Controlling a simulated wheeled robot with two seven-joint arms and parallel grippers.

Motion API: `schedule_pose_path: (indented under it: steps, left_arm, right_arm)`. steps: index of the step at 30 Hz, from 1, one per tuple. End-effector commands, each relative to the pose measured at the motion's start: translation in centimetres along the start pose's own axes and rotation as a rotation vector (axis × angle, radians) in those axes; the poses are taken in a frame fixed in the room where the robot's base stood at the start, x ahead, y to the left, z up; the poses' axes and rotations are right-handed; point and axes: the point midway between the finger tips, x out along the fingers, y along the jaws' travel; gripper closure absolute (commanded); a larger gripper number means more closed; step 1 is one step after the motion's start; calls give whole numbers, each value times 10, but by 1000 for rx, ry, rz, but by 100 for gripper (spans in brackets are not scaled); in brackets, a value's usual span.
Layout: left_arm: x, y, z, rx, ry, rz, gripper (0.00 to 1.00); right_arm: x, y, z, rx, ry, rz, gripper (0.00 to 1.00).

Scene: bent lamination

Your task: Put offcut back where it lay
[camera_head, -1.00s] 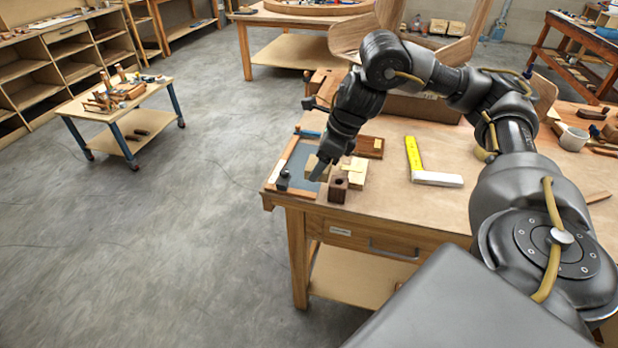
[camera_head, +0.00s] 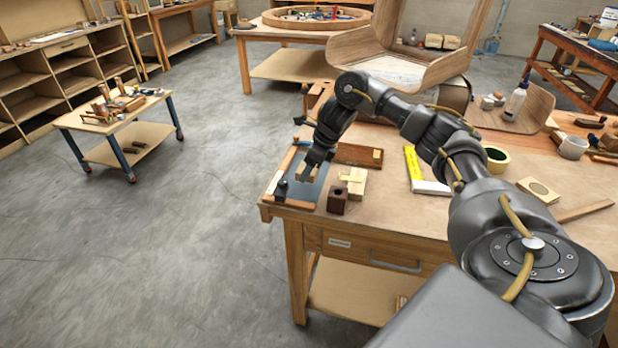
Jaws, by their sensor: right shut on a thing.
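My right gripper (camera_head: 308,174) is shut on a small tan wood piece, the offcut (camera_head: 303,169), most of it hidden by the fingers. Gripper and offcut show over the dark blue-grey surface of a wood-edged tray (camera_head: 308,192) at the table's left end. I cannot tell whether the offcut touches the surface. My left gripper is not in view.
A dark brown block with a hole (camera_head: 337,201) and pale wood blocks (camera_head: 357,184) stand just right of the tray. A brown board (camera_head: 352,154) lies behind. The table's front middle is clear.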

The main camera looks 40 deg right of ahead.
Motion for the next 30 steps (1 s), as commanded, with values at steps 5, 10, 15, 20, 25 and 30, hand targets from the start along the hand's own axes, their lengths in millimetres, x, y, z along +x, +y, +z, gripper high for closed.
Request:
schedule_pose_path:
  steps: [5, 10, 15, 20, 25, 30]
  left_arm:
    - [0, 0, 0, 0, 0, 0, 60]
    - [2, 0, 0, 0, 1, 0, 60]
    - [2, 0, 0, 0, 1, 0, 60]
    - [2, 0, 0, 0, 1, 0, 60]
    - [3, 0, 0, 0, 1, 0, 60]
    - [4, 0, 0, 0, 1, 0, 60]
  right_arm:
    - [4, -2, 0, 0, 0, 0, 66]
    - [21, -4, -6, 3, 3, 5, 66]
    - [35, -5, -12, 2, 1, 2, 66]
    - [36, -6, -13, 1, 1, 0, 66]
    - [37, -6, -14, 1, 1, 0, 66]
    - [39, -5, -14, 1, 1, 1, 32]
